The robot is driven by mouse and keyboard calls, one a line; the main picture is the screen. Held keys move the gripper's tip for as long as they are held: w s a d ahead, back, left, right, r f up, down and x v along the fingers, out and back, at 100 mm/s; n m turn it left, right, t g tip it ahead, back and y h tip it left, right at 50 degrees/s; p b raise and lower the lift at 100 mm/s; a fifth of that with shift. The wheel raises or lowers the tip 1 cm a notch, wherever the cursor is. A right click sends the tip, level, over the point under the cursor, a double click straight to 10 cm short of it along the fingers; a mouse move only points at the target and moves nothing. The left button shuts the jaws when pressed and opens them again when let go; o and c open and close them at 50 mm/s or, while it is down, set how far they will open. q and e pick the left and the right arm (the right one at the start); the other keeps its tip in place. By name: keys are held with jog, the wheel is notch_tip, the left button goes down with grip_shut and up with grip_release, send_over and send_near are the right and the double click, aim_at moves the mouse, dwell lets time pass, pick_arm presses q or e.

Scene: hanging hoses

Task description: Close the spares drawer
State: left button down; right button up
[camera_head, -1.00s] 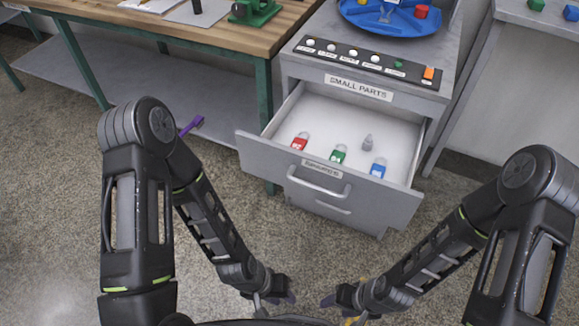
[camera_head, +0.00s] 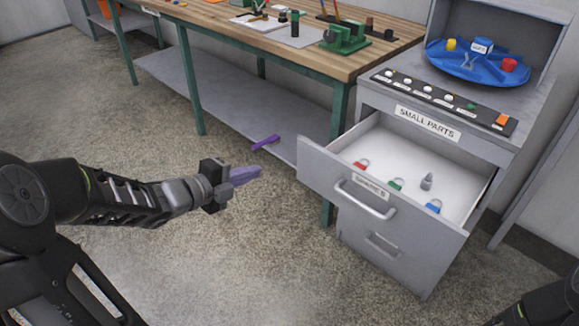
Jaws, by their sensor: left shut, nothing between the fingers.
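The spares drawer (camera_head: 381,217) is the upper drawer of the grey small parts cabinet, and it stands pulled well out. A bar handle (camera_head: 365,200) is on its front below a label. Inside lie a red padlock (camera_head: 361,164), a green padlock (camera_head: 396,184), a blue padlock (camera_head: 433,206) and a small grey piece (camera_head: 427,182). My left gripper (camera_head: 258,173) has purple fingers and is shut and empty. It is in the air left of the drawer front, apart from it. My right gripper is out of view; only part of that arm shows at lower right.
A lower drawer (camera_head: 383,244) is shut. A blue turntable (camera_head: 478,62) and a button strip (camera_head: 445,102) are on the cabinet top. Floor before the drawer is clear.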

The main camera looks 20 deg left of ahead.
pick_arm(q)
jog(key=shift+w+m, duration=0.15)
jog(key=shift+m, duration=0.25)
jog(key=b, duration=0.2)
send_near(300, 152)
notch_tip(300, 152, down, 2)
jog(key=w, duration=0.2)
jog(key=w+d, duration=0.1)
jog(key=w, duration=0.2)
jog(key=shift+d+f+b, duration=0.1)
jog(key=shift+d+b, duration=0.25)
jog(key=shift+b, duration=0.05)
jog(key=shift+w+d, duration=0.15)
jog(key=shift+w, duration=0.25)
